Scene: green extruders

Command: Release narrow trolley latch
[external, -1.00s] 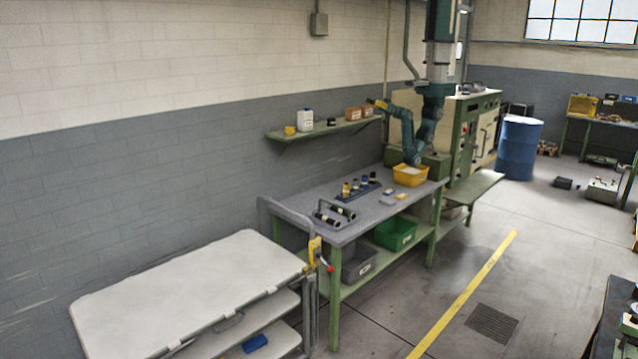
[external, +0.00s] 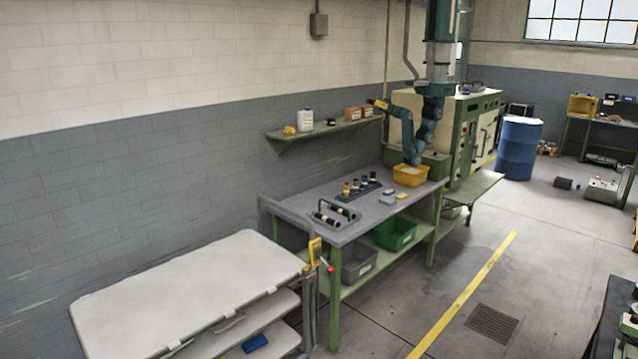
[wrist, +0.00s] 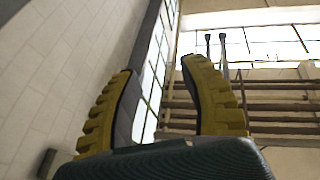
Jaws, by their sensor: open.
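A trolley with a pale top (external: 190,290) and lower shelves stands at the lower left in the external view, against the left end of the workbench. At its right end is a yellow latch-like part (external: 315,250) with a red knob (external: 331,268) beside a grey bent bar. How the latch is set is too small to tell. My gripper (external: 378,103) is far from it, raised near the right end of the wall shelf. In the wrist view my gripper (wrist: 157,65) has its two yellow ribbed fingers apart, with nothing between them.
The workbench (external: 375,220) holds black-handled parts, a rack of small bottles and a yellow bin (external: 410,176). A wall shelf (external: 325,130) with containers is close to my gripper. A blue drum (external: 518,148) stands at the back right.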

